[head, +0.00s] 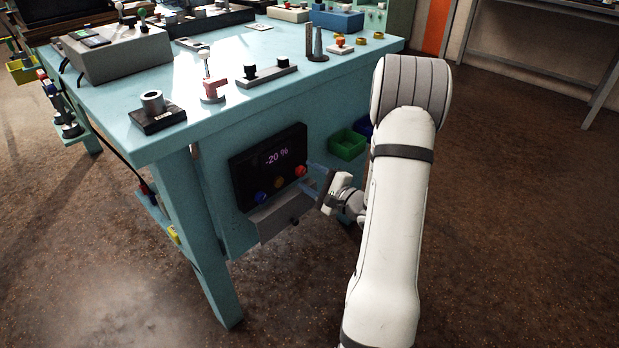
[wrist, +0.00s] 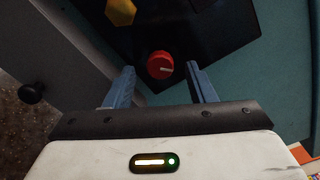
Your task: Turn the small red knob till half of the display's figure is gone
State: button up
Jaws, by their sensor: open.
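The small red knob (head: 300,170) is at the lower right of a black panel on the side of the blue table. In the wrist view the red knob (wrist: 160,65) sits ahead of and between my two blue fingers, with a pale mark line on its face. The display (head: 276,157) above the knobs reads "-20 %". My gripper (head: 313,178) is open beside the panel; in the wrist view the gripper (wrist: 160,86) has a finger on each side of the knob's line. I cannot tell whether either finger touches it.
A yellow knob (head: 279,183) and a blue knob (head: 261,196) sit left of the red one. A grey drawer (head: 283,216) is below the panel. A green bin (head: 347,144) hangs to the right. The tabletop (head: 230,125) holds several fittings. Open floor lies to the right.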

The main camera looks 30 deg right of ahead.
jog(key=shift+w+a, duration=0.2)
jog(key=shift+w, duration=0.3)
jog(key=shift+c, duration=0.2)
jog(key=shift+d, duration=0.1)
jog(key=c, duration=0.9)
jog(key=shift+c, duration=0.2)
jog(key=shift+m, duration=0.3)
jog(key=m+p, duration=0.2)
jog(key=m, duration=0.4)
jog(key=shift+r+p, duration=0.15)
jog(key=shift+p, duration=0.15)
jog(key=shift+m+p, duration=1.35)
jog(key=shift+m, duration=1.25)
